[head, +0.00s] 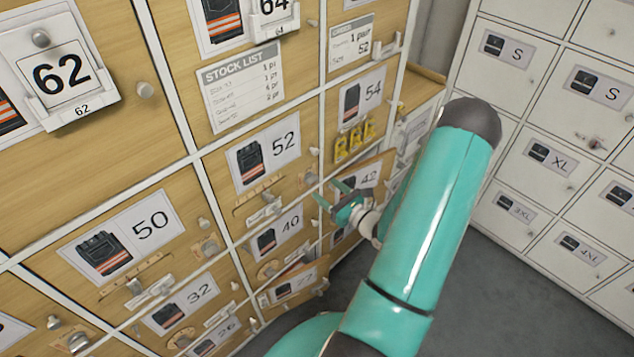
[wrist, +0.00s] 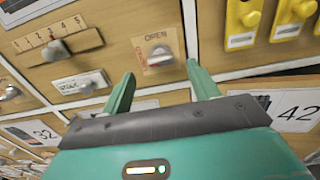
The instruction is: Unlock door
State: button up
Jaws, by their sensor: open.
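The wooden locker door numbered 52 (head: 262,160) is shut, with a vest picture on its label. It carries a slide scale (head: 258,203) and a white fitting below it. In the wrist view a grey knob (wrist: 158,55) sits on a tan plate marked OPEN, right of the numbered slider (wrist: 55,48) and the white fitting (wrist: 82,85). My gripper (head: 327,192) is open and empty in front of this door's lower right corner. In the wrist view my gripper's fingertips (wrist: 160,73) stand either side of the knob, just short of it; contact is not clear.
Door 42 (head: 368,178) is close to my gripper; door 22 (head: 295,285) seems slightly ajar. White lockers (head: 533,160) stand at the right. Grey floor (head: 480,290) is clear.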

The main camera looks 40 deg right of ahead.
aim_at(315, 181)
jog(key=w, duration=0.5)
jog(key=shift+w, duration=0.15)
jog(key=shift+a, duration=0.1)
jog(key=shift+c, duration=0.2)
jog(key=c, duration=1)
